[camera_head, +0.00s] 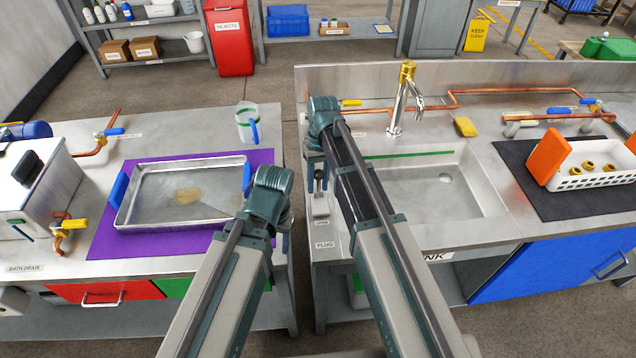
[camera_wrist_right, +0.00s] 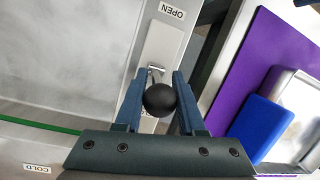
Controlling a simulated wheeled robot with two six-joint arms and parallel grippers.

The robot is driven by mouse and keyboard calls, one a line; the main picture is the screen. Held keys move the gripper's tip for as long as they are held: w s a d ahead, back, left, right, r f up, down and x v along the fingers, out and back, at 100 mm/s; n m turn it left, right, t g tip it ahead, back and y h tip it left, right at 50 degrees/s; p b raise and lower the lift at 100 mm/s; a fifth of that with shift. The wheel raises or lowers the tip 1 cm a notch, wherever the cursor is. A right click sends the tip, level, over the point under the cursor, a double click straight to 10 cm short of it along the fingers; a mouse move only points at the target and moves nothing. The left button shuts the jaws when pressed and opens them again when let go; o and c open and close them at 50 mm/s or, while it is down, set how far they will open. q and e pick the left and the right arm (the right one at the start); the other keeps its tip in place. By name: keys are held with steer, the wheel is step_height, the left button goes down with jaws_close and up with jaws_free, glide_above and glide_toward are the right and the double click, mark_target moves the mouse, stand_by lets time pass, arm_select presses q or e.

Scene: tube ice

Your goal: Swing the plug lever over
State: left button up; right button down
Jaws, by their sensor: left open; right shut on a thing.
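The plug lever has a black ball knob (camera_wrist_right: 160,99) on a short metal rod, rising from a pale plate (camera_wrist_right: 166,55) with an OPEN label at one end. In the head view the lever (camera_head: 318,174) stands at the sink counter's left edge, above the OPEN and PLUG labels. My right gripper (camera_wrist_right: 157,88) is shut on the knob, with a blue finger on each side; it also shows in the head view (camera_head: 316,172). My left gripper (camera_head: 284,217) is open and empty near the left counter's right edge; its own wrist mostly hides its fingers.
The sink basin (camera_head: 440,178) and brass-topped faucet (camera_head: 403,100) are right of the lever. A metal tray (camera_head: 140,217) with blue handles lies on a purple mat (camera_head: 112,240) at left, near a clear jug (camera_head: 246,124). A gap separates the two counters.

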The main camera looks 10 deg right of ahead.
steer(key=c, duration=0.5)
jaws_free()
arm_select(q)
steer(key=shift+r, duration=0.15)
arm_select(e)
steer(key=shift+r, duration=0.15)
arm_select(q)
step_height(320, 180, up, 13)
steer(key=p, duration=1.3)
arm_select(e)
steer(key=v, duration=1.3)
steer(key=shift+w+r, duration=0.15)
steer(key=shift+r, duration=0.1)
